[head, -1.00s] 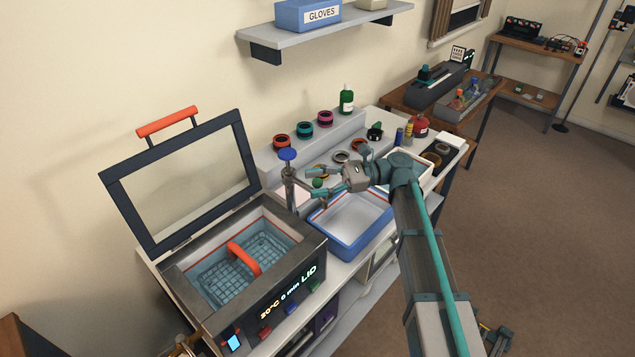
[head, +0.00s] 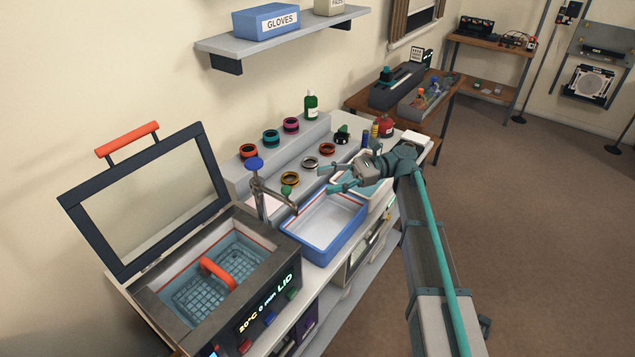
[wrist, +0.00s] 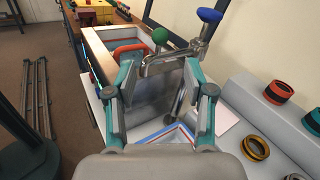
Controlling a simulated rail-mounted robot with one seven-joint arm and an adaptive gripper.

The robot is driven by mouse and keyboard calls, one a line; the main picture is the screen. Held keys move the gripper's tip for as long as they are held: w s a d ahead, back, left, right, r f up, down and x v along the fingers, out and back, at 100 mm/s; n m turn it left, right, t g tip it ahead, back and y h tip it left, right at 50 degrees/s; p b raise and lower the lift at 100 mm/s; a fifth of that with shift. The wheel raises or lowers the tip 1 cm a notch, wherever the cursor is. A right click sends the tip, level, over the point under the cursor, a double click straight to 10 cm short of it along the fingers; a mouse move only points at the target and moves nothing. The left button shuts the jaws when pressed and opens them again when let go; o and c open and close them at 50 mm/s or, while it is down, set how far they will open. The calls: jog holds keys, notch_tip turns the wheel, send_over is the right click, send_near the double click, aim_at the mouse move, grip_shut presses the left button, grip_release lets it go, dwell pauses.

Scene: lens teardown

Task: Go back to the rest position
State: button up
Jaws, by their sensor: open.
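My gripper (head: 336,178) is open and empty in the head view, above the bench at the far right edge of the blue tray. In the wrist view my gripper (wrist: 158,75) has its two fingers spread apart with nothing between them. Beyond the fingers stand the metal tap with its blue knob (wrist: 209,15) and green knob (wrist: 160,36), apart from the fingers as far as I can tell. My arm reaches in from the lower right of the head view.
The cleaner tank (head: 152,298) stands open at left, its lid (head: 128,152) raised and a red-handled basket (head: 217,272) inside. The blue tray (head: 318,258) looks empty. Several lens rings, including a teal one (head: 271,137), sit on the grey step (head: 300,140). Open floor (head: 540,230) lies at right.

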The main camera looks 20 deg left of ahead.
jog(key=shift+w+d, duration=0.1)
jog(key=shift+d, duration=0.05)
dwell(0.3)
jog(key=s+d+f+t+h, duration=0.2)
jog(key=d+f+t, duration=0.15)
jog(key=f, duration=0.45)
jog(key=s+d+f+n+t+h, duration=0.1)
jog(key=d+f+t+h, duration=0.1)
jog(key=d+f, duration=0.45)
jog(key=s+d+f+t+h, duration=0.1)
jog(key=s+d+f+t, duration=0.15)
jog(key=f, duration=0.75)
jog(key=s+d+f+n+t+h, duration=0.1)
jog(key=s+d+f+n+h, duration=0.2)
jog(key=d, duration=0.5)
jog(key=s+d+f+n+t+h, duration=0.1)
jog(key=s+d+f+n+h, duration=0.15)
jog(key=d+f, duration=0.35)
jog(key=s+d+f+n+t+h, duration=0.1)
jog(key=s+d+f+n+h, duration=0.2)
jog(key=d, duration=0.6)
jog(key=s+f+g+b, duration=0.1)
jog(key=s+f+g, duration=0.2)
jog(key=s+f, duration=0.7)
jog(key=s+f+m+g+b, duration=0.1)
jog(key=s+f+g, duration=0.2)
jog(key=s+f, duration=0.7)
jog(key=s, duration=0.7)
jog(key=shift+s+a, duration=0.15)
jog(key=shift+s, duration=0.05)
